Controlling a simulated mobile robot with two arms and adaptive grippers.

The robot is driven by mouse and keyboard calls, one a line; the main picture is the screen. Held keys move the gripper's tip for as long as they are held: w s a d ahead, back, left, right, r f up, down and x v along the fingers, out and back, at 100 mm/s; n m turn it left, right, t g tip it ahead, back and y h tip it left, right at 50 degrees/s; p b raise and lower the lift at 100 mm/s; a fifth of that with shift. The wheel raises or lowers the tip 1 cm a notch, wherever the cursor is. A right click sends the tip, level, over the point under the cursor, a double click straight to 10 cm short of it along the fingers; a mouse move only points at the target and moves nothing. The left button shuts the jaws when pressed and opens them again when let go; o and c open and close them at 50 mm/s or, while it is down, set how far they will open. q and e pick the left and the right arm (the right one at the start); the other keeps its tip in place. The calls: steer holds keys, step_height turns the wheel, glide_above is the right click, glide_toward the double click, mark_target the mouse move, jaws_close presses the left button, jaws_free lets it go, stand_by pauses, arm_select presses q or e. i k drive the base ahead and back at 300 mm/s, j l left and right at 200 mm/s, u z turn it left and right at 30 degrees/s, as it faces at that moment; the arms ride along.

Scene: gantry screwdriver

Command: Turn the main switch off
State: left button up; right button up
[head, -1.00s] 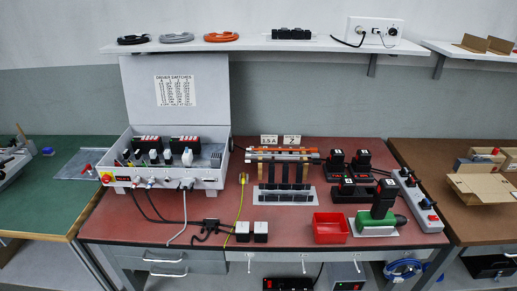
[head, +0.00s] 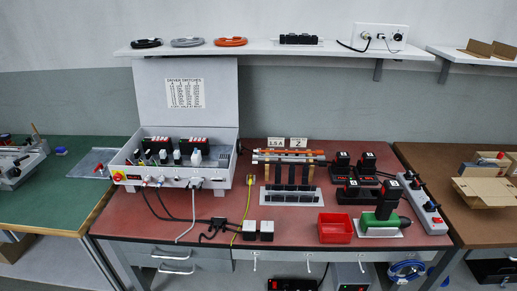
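A grey control box (head: 205,183) with its lid raised stands at the left of the red-topped bench. A red knob on a yellow plate (head: 118,177), which looks like the main switch, is at the left end of the box's front face. Its exact setting is too small to read. Inside the box are two black units with red displays (head: 194,145) and a row of small switches or plugs. Neither of my grippers shows in the head view.
Cables (head: 185,222) hang from the box front onto the bench. The bench's front-left strip is mostly clear.

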mark_target(117, 177)
steer(key=i+j+u, duration=0.45)
steer(key=i+u, duration=0.45)
steer(key=i+j, duration=0.05)
steer(key=i, duration=0.05)
